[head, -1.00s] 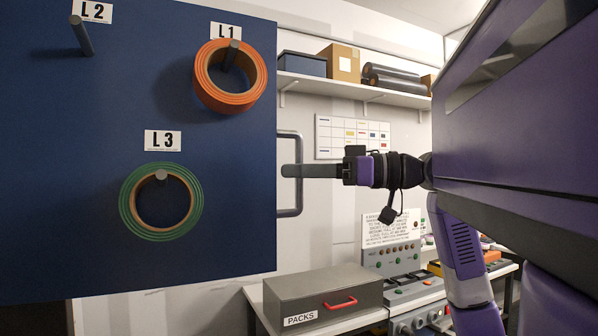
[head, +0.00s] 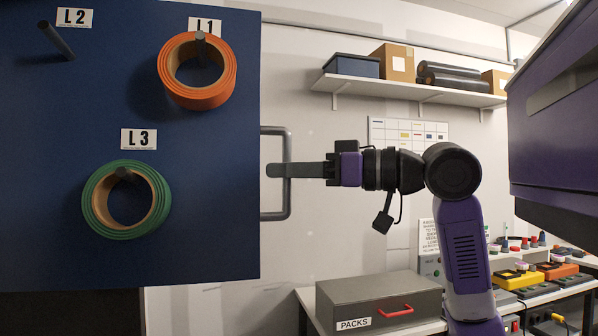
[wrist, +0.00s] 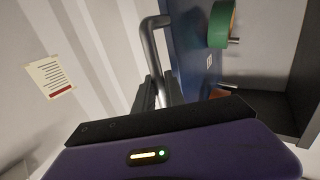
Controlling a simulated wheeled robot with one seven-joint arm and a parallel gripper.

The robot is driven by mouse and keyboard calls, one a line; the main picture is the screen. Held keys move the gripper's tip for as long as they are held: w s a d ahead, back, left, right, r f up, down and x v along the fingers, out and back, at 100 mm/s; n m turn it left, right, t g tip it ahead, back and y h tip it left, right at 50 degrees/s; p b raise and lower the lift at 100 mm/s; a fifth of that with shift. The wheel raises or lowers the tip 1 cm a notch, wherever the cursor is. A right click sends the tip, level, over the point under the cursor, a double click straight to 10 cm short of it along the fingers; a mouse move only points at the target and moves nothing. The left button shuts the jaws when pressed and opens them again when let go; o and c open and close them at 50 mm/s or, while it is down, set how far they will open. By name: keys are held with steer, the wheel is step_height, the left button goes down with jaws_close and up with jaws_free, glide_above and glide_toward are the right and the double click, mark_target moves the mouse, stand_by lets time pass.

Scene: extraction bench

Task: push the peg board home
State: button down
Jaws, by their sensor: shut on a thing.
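The blue peg board (head: 200,240) fills the left of the head view. It carries an orange ring (head: 220,90) on the peg by label L1 and a green ring (head: 98,200) on the peg by label L3. The peg by label L2 (head: 60,42) is bare. A grey bar handle (head: 286,200) stands out from the board's right edge. My gripper (head: 285,170) is shut on this handle. The wrist view shows the handle (wrist: 147,45) between the fingers, with the board (wrist: 190,50) and green ring beside it.
A grey box marked PACKS (head: 385,290) with a red handle stands on the bench at lower right. A wall shelf (head: 415,92) holds boxes and dark rolls. Devices (head: 545,275) fill the bench further right. A dark opening (head: 70,312) shows below the board.

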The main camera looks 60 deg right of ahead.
steer(key=c, duration=1.4)
jaws_free()
steer(key=shift+s, duration=0.1)
steer(key=s+b, duration=0.1)
steer(key=s, duration=0.6)
steer(key=shift+s+d+b, duration=0.3)
steer(key=shift+d+b, duration=0.1)
steer(key=shift+d, duration=0.05)
